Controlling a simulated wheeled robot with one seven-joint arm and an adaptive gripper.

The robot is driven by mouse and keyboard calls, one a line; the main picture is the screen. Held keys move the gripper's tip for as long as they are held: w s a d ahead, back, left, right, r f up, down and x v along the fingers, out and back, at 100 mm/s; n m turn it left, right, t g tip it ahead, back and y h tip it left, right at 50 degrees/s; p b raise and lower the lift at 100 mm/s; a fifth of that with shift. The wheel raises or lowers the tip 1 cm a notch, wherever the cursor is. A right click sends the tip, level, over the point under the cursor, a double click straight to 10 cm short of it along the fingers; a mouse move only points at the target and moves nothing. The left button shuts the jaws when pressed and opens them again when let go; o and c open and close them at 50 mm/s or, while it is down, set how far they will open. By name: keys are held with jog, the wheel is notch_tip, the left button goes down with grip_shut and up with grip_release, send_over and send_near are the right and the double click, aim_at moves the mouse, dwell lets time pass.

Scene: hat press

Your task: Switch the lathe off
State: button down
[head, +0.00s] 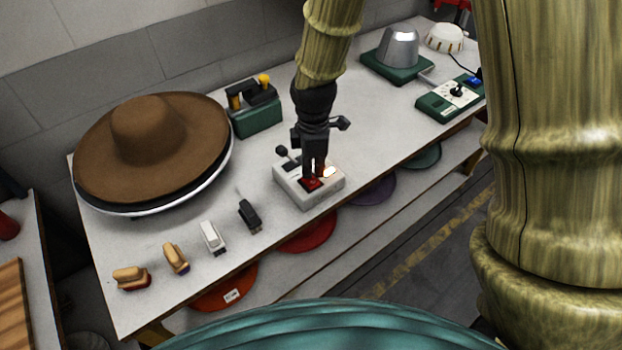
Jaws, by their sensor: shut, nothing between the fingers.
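A pale grey control box (322,198) stands near the front edge of the bench, in the middle. It has a black-knobbed lever (282,152) at its left, a red switch (310,185) on top and a glowing lamp (331,172) at its right. My gripper (314,174) points down over this box, shut and empty. Its fingertips are at the red switch and partly cover it; I cannot tell whether they touch. A brown wide-brimmed hat (150,130) sits on a round, pale-rimmed base at the left. Which machine is the lathe is not clear.
Brushes (211,238) and small blocks line the bench (190,285) at front left. A green box (256,115) stands behind. At the right are a metal dome (398,48) on a green base and a green control box (450,97) with a blue switch. Coloured discs lie below.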

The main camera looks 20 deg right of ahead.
aim_at(313, 182)
jog(key=shift+f+b, duration=0.6)
jog(key=shift+f, duration=0.9)
dwell(1.3)
jog(key=shift+r, duration=0.1)
jog(key=shift+r+p, duration=3.25)
jog(key=shift+r, duration=0.2)
